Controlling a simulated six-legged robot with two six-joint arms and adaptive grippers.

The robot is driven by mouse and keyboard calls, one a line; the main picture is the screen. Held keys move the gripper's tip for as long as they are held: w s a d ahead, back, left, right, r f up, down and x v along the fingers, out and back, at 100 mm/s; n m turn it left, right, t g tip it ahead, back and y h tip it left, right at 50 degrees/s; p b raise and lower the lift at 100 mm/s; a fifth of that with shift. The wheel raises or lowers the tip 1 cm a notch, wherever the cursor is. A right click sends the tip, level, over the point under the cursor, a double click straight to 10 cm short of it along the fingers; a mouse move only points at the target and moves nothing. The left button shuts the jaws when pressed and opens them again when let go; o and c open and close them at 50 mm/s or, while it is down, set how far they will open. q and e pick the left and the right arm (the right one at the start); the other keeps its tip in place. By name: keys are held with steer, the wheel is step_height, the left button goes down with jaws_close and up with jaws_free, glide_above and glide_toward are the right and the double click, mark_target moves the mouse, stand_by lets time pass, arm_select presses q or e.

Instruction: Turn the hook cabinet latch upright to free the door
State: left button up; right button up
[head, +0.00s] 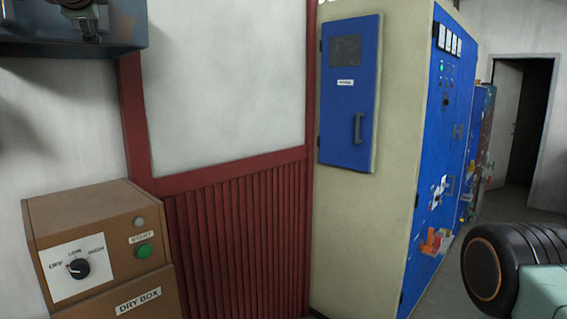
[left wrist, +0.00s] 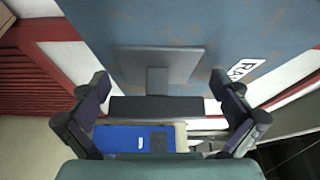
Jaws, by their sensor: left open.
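In the head view a blue cabinet door (head: 349,60) with a dark upright handle (head: 358,128) is closed on the beige side of a tall cabinet. I cannot make out a hook latch on it. In the left wrist view my left gripper (left wrist: 161,83) is open and empty, its fingers spread wide. Beyond it is a worn blue-grey panel (left wrist: 215,28) with a flat grey plate (left wrist: 160,62) on a short stem, roughly between the fingers. I cannot tell whether this is the latch, or whether anything touches it. My right gripper is in neither view.
A brown dry box (head: 105,225) with a dial and a green button stands at lower left. A blue-grey box (head: 60,45) hangs at upper left. Dark red ribbed panelling (head: 235,235) lies between. A blue control panel (head: 440,150) and an open doorway (head: 525,110) are at right.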

arm_select(q)
steer(key=shift+w+d+f+n+b, duration=0.3)
steer(key=shift+n+b, duration=0.2)
steer(key=shift+b, duration=0.2)
steer(key=shift+a+f+t+b, duration=0.1)
steer(key=shift+a+t+b, duration=0.05)
steer(key=shift+t+b, duration=0.2)
steer(key=shift+s+a+n+y+b, duration=0.2)
steer(key=shift+n+y+b, duration=0.05)
steer(key=shift+n+b, duration=0.3)
steer(key=shift+s+a+n+y+b, duration=0.15)
steer(key=shift+a+n+y+b, duration=0.1)
steer(key=shift+n+b, duration=0.25)
steer(key=shift+d+n+t+b, duration=0.25)
steer(key=shift+n+b, duration=0.1)
steer(key=shift+n, duration=0.1)
steer(key=shift+w+d+r+n, duration=0.15)
steer(key=shift+w+r+n, duration=0.1)
steer(key=shift+n, duration=0.15)
